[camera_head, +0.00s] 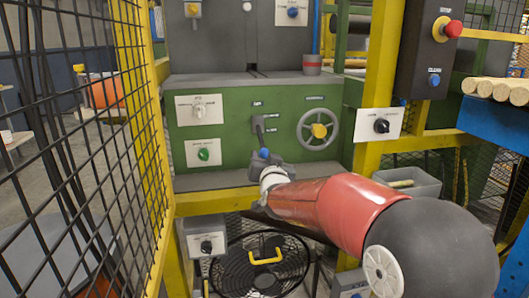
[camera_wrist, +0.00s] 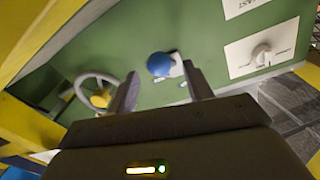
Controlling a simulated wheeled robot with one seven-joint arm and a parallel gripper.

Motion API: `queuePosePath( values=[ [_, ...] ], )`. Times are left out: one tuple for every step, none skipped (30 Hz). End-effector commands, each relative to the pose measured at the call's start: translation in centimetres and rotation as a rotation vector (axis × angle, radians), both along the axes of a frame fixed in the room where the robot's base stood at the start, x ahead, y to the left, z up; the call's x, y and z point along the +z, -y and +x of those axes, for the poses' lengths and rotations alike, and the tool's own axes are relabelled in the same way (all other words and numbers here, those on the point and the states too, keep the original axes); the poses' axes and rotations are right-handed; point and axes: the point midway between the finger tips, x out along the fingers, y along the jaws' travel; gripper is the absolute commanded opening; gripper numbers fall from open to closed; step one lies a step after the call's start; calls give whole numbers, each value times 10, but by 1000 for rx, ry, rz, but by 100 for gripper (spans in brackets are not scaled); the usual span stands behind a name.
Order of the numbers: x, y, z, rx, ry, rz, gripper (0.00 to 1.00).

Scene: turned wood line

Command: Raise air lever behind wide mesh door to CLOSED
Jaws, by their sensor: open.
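The air lever (camera_head: 260,129) is on the green machine panel, its arm hanging down to a round blue knob (camera_head: 264,153). In the wrist view the blue knob (camera_wrist: 160,64) shows just beyond and between my fingertips. My gripper (camera_wrist: 160,86) is open, with a finger on each side of the knob's line; I cannot tell whether either touches it. In the head view my gripper (camera_head: 266,163) is just below the knob and hides part of the panel. The wide mesh door (camera_head: 160,120) stands open at the left.
A grey handwheel (camera_head: 335,131) with a yellow hub is right of the lever. A white rotary switch plate (camera_head: 199,109) and a green knob (camera_head: 203,154) are left of it. A yellow post (camera_head: 380,75) stands at right. A round fan guard (camera_head: 265,268) is below.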

Motion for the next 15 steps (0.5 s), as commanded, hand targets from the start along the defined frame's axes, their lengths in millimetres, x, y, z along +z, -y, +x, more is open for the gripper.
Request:
queuePosePath(
  values=[
    [1,-2,9,0,-2,0,51],
    [1,-3,14,0,-2,0,51],
    [0,-4,20,0,-3,-1,51],
    [1,-5,24,0,-2,-1,51],
    [1,-6,28,0,-2,-1,51],
    [1,-6,32,0,-3,-2,51],
    [1,-7,35,0,-1,-1,51],
    [1,-7,37,1,-2,-1,51],
    [0,-8,40,0,-2,-2,51],
    [0,-8,42,1,-1,-2,51],
    [0,-8,43,0,-1,-2,51],
    [0,-9,44,0,-1,-2,51],
    [0,-9,44,0,-1,-2,51],
    [0,-9,44,0,-1,-2,51],
    [0,-9,44,0,-1,-2,51]
  ],
)
